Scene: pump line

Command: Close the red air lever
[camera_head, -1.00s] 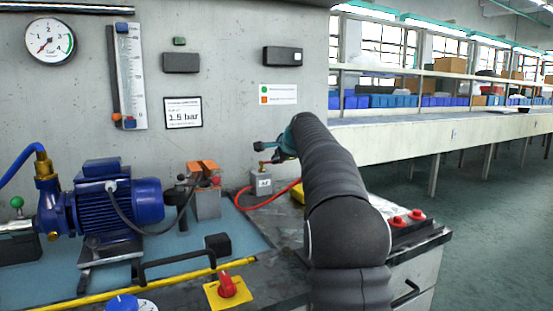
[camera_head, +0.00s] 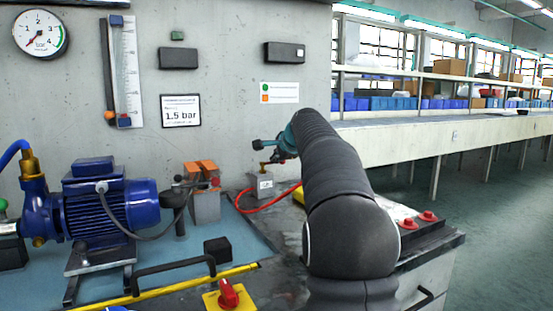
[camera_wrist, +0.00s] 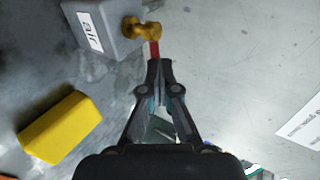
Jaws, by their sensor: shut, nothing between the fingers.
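The grey block labelled "air" (camera_wrist: 100,25) shows at the upper left of the wrist view. A brass valve (camera_wrist: 140,28) sticks out of its side. The short red lever (camera_wrist: 154,49) runs from the brass toward my gripper (camera_wrist: 160,72). My gripper is shut and empty. Its fingertips are right at the lever's end; I cannot tell whether they touch it. In the head view the grey block (camera_head: 264,187) stands by the wall with the brass fitting (camera_head: 264,167) on top. My arm and wrist hide the lever there.
A red hose (camera_head: 243,208) curves beside the block. A yellow block (camera_wrist: 60,127) lies nearby. A red knob on a yellow plate (camera_head: 229,294) is in front. The wall is close behind.

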